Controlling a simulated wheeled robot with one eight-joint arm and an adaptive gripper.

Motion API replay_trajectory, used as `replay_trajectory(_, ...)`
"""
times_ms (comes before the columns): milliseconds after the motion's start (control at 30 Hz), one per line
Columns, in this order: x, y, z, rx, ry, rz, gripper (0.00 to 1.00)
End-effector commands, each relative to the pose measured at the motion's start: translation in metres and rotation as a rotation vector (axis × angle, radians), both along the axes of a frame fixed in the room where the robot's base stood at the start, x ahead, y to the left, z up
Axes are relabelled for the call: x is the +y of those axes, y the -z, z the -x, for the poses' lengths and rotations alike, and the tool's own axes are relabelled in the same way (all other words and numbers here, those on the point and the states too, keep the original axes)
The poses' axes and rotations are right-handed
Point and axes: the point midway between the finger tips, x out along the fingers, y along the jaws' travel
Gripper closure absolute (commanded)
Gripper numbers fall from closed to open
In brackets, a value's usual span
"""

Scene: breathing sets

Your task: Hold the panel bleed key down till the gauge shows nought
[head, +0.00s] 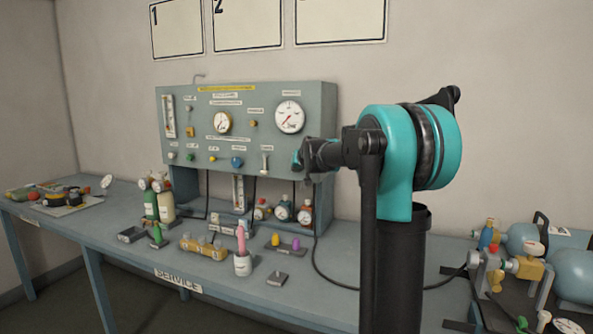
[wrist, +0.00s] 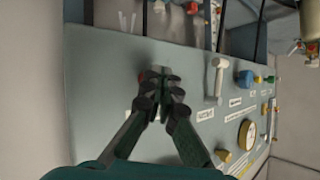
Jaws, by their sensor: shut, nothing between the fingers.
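The grey-green panel (head: 322,105) stands at the back of the bench, with a large white gauge (head: 289,117) and a smaller gauge (head: 222,123). Their readings are too small to tell. My gripper (head: 300,160) is at the panel's lower right, below the large gauge. In the wrist view my gripper (wrist: 160,80) is shut and empty, its tips over a small fitting on the panel face. The tips hide most of that fitting, so I cannot tell if it is the bleed key or whether they touch it. A bit of red shows beside them.
A white lever (wrist: 218,78) and a blue knob (wrist: 245,78) sit on the panel beside my gripper. Blue tanks (head: 572,275) are at the right.

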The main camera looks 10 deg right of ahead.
Motion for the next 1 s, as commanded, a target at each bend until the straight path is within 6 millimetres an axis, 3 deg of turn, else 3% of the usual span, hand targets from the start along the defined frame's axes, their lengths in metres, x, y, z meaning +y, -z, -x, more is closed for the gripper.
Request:
replay_trajectory(667,0.0,0.0,0.0,-0.001,0.001,0.0,1.0)
replay_trajectory(1000,0.009,0.0,0.014,-0.001,0.0,0.001,1.0)
